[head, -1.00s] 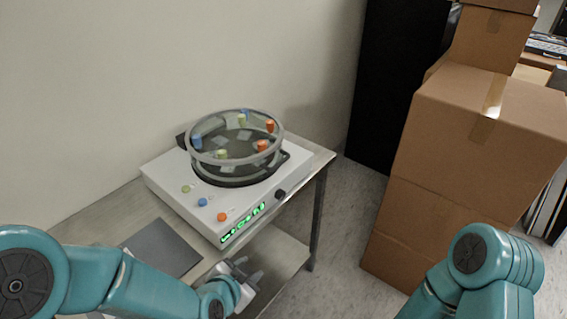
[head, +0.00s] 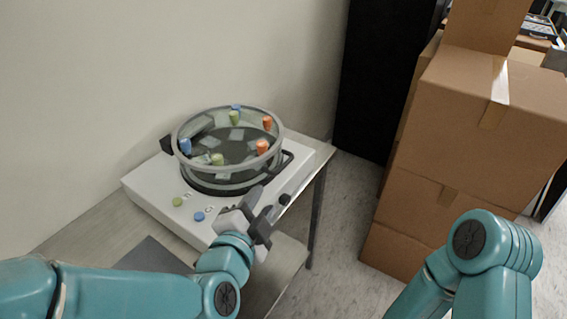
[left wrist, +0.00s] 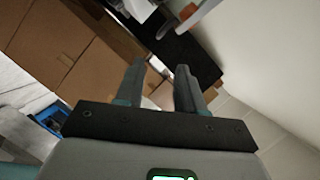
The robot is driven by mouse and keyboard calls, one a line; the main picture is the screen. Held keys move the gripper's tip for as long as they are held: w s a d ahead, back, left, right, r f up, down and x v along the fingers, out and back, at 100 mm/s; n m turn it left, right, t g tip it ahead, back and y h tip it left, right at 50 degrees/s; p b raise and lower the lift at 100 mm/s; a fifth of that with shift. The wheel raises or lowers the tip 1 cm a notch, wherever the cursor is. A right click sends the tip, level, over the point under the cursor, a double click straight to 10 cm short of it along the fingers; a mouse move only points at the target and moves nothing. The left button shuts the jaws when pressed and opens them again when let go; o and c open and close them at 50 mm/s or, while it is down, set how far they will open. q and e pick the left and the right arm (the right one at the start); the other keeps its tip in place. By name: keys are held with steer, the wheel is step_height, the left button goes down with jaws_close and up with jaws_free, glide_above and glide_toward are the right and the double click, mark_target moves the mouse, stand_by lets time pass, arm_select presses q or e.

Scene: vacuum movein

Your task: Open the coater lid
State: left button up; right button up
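The coater (head: 150,190) is a white box on a table with a round, see-through lid (head: 227,122) on top. The lid has a grey rim and lies over the dark round chamber, looking closed. A dark handle bar (head: 289,163) sticks out at the lid's right side. My left gripper (head: 262,203) is at the coater's front right edge, below the handle and apart from it. Its fingers are spread and empty; they also show apart in the left wrist view (left wrist: 160,82). My right gripper is out of view; only my right arm shows.
Blue, green and orange pieces show at the lid, such as an orange one (head: 262,146). Stacked cardboard boxes (head: 490,130) and a black cabinet (head: 385,80) stand right. Floor is free between table and boxes.

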mark_target(281, 169)
arm_select(q)
steer(key=x, duration=1.6)
steer(key=shift+p, duration=0.4)
jaws_close()
